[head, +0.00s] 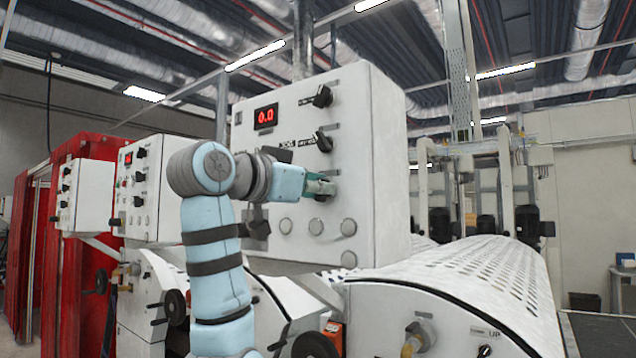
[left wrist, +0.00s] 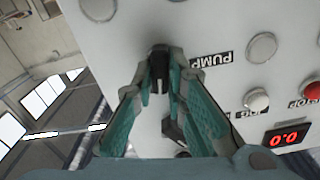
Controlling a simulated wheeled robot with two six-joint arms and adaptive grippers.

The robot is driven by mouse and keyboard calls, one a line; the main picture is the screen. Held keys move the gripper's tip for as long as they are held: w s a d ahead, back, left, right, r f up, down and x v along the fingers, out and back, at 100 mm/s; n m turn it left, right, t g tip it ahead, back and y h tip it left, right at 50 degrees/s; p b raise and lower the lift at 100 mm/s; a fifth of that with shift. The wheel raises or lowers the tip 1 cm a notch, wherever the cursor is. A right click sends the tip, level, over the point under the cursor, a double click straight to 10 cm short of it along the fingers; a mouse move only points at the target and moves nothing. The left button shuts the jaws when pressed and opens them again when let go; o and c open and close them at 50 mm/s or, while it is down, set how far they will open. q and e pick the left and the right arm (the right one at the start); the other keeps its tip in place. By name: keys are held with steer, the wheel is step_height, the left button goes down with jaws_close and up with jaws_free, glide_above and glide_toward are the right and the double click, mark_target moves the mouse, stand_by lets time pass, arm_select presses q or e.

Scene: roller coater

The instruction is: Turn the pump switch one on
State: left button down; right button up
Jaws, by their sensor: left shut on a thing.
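The pump switch (left wrist: 158,58) is a small black knob on a white control box (head: 374,170), beside a label reading PUMP (left wrist: 211,60). In the left wrist view it sits between my fingertips. My left gripper (left wrist: 161,72) is shut on it, with a teal finger on either side. My right gripper is not in view.
Two other black knobs (head: 322,96) (head: 323,141) sit above my gripper, with a red display (head: 265,116) to their left. Round buttons (head: 316,227) lie below. A perforated white roller cover (head: 470,275) stands at the right. More control boxes (head: 148,190) stand at the left.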

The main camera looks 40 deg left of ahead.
arm_select(q)
steer(key=shift+d+m+p, duration=0.1)
steer(key=shift+m+p, duration=0.3)
steer(key=shift+m, duration=1.2)
steer(key=c, duration=1.6)
jaws_free()
steer(key=s, duration=0.7)
steer(key=shift+s, duration=0.3)
steer(key=shift+w, duration=0.15)
steer(key=shift+d, duration=0.1)
